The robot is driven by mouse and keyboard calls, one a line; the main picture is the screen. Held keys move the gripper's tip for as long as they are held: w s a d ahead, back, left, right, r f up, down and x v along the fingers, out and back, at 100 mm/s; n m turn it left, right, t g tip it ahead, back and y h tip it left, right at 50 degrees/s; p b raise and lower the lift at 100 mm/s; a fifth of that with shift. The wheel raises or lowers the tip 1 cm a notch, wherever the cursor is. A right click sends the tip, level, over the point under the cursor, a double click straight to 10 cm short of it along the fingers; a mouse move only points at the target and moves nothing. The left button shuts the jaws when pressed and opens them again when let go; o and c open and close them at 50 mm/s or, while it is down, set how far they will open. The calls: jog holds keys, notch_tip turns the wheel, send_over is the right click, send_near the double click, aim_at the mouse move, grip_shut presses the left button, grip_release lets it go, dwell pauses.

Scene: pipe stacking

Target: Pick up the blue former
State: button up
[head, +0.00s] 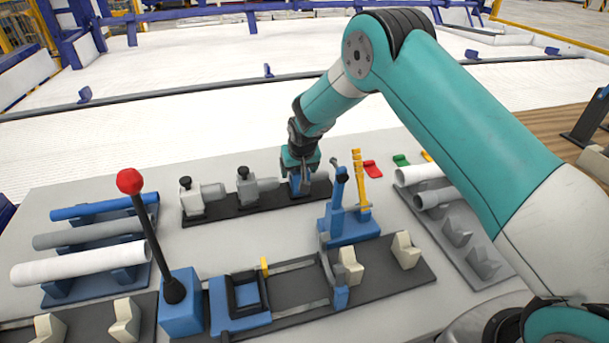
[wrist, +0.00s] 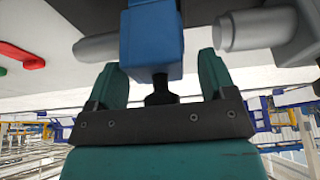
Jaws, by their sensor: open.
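The blue former (head: 295,188) stands at the right end of a dark base strip in the head view, mostly hidden behind my gripper (head: 301,168). In the wrist view the blue former (wrist: 150,40) is a blue block with a black knob toward my palm. My gripper (wrist: 160,78) is open. Its two teal fingers stand one on each side of the former's near end and knob. A small gap shows on each side in the wrist view; contact cannot be told.
Two grey formers (head: 250,187) with black knobs stand left on the same strip (head: 225,212). Pipes (head: 80,262) lie on a rack at left. A red-knobbed lever (head: 130,181) and a blue bending fixture (head: 345,230) stand in front. Small red (head: 373,169) and green pieces lie to the right.

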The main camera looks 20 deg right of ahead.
jog(key=shift+f, duration=0.1)
jog(key=c, duration=1.1)
jog(key=shift+w, duration=0.1)
jog(key=shift+c, duration=1.1)
